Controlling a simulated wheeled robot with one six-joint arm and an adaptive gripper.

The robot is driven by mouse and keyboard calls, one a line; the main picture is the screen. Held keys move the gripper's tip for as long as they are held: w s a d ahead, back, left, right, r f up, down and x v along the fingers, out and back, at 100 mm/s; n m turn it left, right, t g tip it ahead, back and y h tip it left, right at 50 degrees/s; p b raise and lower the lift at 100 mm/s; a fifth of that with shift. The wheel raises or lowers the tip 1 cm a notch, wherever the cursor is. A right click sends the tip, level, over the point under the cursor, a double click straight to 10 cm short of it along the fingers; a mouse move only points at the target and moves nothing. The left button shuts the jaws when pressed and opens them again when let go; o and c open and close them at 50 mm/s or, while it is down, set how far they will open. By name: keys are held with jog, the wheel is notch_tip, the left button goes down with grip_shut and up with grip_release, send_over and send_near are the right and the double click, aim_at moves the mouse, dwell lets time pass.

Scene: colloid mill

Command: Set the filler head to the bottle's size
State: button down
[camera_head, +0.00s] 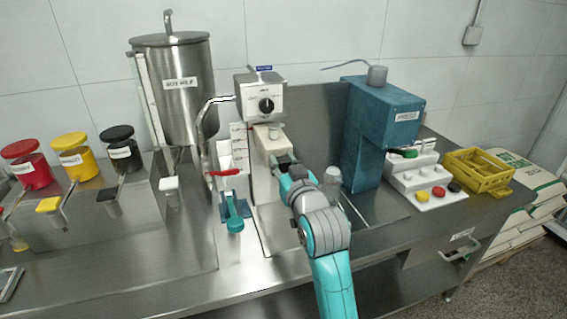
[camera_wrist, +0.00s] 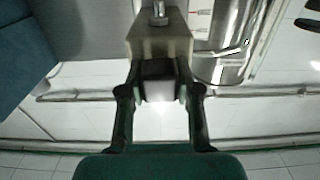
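The filler (camera_head: 262,98), a pale unit with a black dial, stands at the middle of the bench. Below it is a beige head block (camera_head: 266,140) with a small knob on top; the block also shows in the wrist view (camera_wrist: 160,38). Beside it stands a white scale plate (camera_head: 238,140) with red marks. My gripper (camera_head: 284,162) is at the front of the block. In the wrist view its fingers (camera_wrist: 160,80) flank a dark and white part under the block; whether they press on it is unclear.
A soy milk tank (camera_head: 178,85) stands behind left. A blue press (camera_head: 372,135), a button box (camera_head: 425,180) and a yellow crate (camera_head: 478,170) stand right. Coloured-lid jars (camera_head: 75,158) stand far left.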

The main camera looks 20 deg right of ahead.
notch_tip(320, 180, down, 4)
jog(key=shift+r, duration=0.25)
jog(key=c, duration=0.8)
grip_release()
jog(key=s, duration=1.2)
